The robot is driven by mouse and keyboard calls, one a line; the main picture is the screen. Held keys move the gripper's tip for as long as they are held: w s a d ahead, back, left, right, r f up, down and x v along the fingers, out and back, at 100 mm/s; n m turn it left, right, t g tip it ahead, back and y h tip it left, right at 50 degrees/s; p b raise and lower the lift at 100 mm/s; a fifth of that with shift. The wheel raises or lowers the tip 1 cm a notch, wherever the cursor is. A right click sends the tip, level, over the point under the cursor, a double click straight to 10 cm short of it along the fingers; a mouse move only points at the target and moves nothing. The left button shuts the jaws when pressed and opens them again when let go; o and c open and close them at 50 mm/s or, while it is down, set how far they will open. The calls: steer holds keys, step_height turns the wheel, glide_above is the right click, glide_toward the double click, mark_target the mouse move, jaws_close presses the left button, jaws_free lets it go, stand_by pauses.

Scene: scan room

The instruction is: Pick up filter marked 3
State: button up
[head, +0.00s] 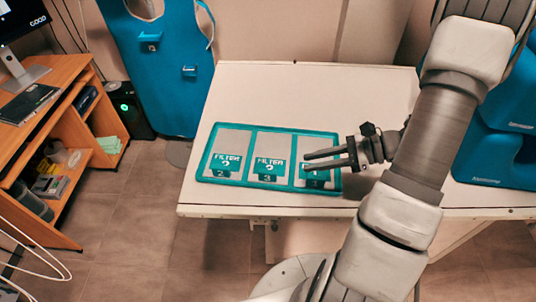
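A teal tray (243,155) with three compartments lies on the white table. Each compartment holds a flat grey filter with a teal label. The left filter (233,139) sits above the slot label 2. The middle filter (271,145) sits above the slot label 3; its own number is small and hard to read. The right filter (312,145) is partly hidden by my gripper, and its marking cannot be read surely. My gripper (306,160) points left over the right compartment, its two fingers apart with nothing between them. Its height above the tray is hard to judge.
The white table top (300,90) is clear behind the tray. A blue apron-like piece (165,60) hangs at the wall on the left. A wooden desk (60,75) with a monitor stands at far left. Blue padded blocks (498,140) stand at the right.

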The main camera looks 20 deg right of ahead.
mark_target(254, 178)
steer(key=shift+d+f+m, duration=0.3)
steer(key=shift+m, duration=0.1)
steer(key=shift+w+a+f+t, duration=0.1)
steer(key=shift+t, duration=0.3)
steer(key=x, duration=1.7)
steer(key=shift+f, duration=0.2)
jaws_close()
